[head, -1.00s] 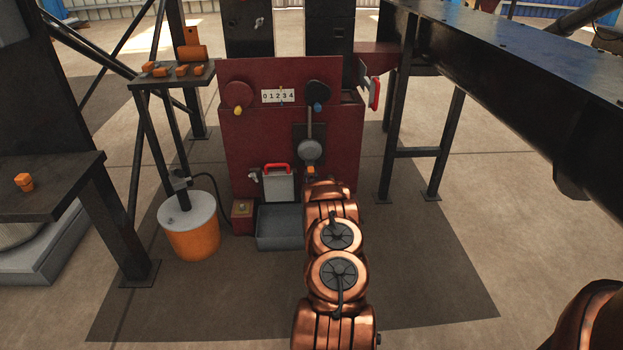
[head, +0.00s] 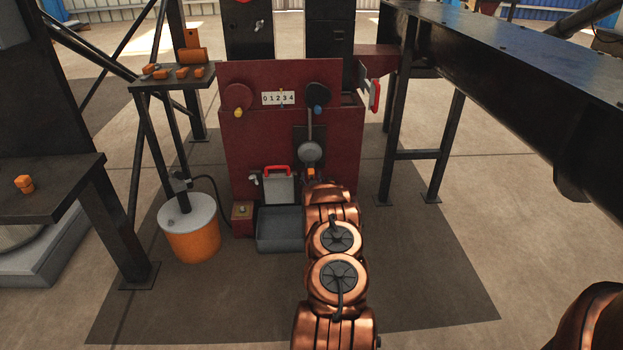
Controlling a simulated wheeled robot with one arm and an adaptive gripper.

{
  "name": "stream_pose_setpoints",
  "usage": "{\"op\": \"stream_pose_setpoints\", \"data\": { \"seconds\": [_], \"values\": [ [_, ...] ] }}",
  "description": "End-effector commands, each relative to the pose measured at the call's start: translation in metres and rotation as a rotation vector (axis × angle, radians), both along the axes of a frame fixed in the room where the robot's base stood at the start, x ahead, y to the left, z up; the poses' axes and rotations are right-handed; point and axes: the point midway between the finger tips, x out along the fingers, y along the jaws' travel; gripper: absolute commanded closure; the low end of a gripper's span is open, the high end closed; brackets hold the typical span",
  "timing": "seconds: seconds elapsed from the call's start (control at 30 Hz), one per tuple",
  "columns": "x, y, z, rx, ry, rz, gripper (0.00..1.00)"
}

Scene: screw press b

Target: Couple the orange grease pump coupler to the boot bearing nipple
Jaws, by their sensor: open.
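The grease pump is an orange bucket (head: 192,238) with a grey lid and a black hose, standing left of the red machine. My gripper (head: 311,175) is at the far end of my copper arm, close to the front of the red machine, mostly hidden by the arm. A small orange piece (head: 311,173) shows at its tip; I cannot tell whether it is the coupler. The gripper is open. I cannot make out the boot bearing nipple.
The red machine (head: 260,150) carries a number plate, two knobs and a lever with a grey round end (head: 310,153). A grey tray (head: 280,230) and a red-handled can (head: 279,186) stand before it. Orange parts lie on a shelf (head: 140,84). A black beam (head: 500,60) crosses at right.

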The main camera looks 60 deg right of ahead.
Motion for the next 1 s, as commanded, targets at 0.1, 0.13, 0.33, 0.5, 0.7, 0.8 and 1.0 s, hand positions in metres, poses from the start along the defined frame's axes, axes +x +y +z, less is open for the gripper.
{"op": "stream_pose_setpoints", "data": {
  "seconds": [0.1,0.13,0.33,0.5,0.7,0.8,1.0],
  "values": [
    [0.0,0.001,0.0,0.0,0.0,0.0,0.44],
    [-0.001,0.001,0.0,0.0,0.0,0.0,0.44],
    [-0.007,0.009,0.001,0.0,0.001,0.0,0.44],
    [-0.017,0.021,0.0,0.001,0.001,0.0,0.44],
    [-0.03,0.037,0.0,0.001,0.001,0.0,0.44],
    [-0.036,0.045,0.0,0.002,0.001,0.0,0.44],
    [-0.051,0.063,-0.001,0.002,0.002,0.0,0.44]
  ]
}}
